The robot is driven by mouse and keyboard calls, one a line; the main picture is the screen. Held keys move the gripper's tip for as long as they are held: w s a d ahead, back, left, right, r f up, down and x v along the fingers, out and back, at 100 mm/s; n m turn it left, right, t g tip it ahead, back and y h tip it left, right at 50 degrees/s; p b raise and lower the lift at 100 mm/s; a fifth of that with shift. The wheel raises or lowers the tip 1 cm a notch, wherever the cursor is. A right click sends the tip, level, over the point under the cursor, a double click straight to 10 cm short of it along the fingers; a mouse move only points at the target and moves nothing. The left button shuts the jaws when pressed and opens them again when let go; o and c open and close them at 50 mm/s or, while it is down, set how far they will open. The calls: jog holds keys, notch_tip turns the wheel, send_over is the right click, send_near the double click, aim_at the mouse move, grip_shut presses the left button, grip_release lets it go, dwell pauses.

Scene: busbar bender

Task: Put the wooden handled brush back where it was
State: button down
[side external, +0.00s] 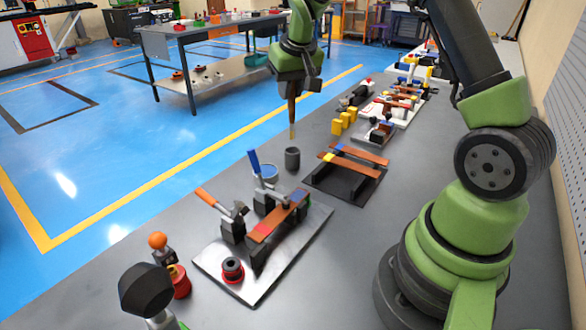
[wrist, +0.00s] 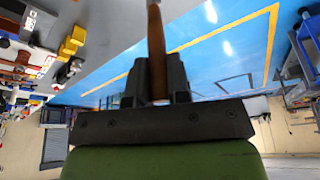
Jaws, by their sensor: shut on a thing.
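My gripper (side external: 294,84) is shut on the wooden handled brush (side external: 293,108), which hangs nearly upright with its yellowish tip down. In the wrist view the brown handle (wrist: 156,38) runs between the two dark jaws of my gripper (wrist: 157,72). A dark grey cup (side external: 292,158) stands on the bench below the brush. The brush tip shows just above the cup's rim in the side external view; the exact gap and alignment cannot be told.
Yellow blocks (side external: 340,126) and more tooling line the bench behind.

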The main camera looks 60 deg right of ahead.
aim_at(291, 124)
jog(key=shift+m+h, duration=0.3)
jog(key=shift+m, duration=0.1)
jog(key=d+f, duration=0.1)
jog(key=f, duration=0.1)
jog(key=w+d+f, duration=0.1)
jog(key=f, duration=0.1)
jog(key=d+f, duration=0.1)
jog(key=f, duration=0.1)
jog(key=shift+w, duration=0.4)
jog(key=shift+f, duration=2.05)
jog(key=shift+f, duration=0.15)
jog(key=c, duration=1.1)
grip_release()
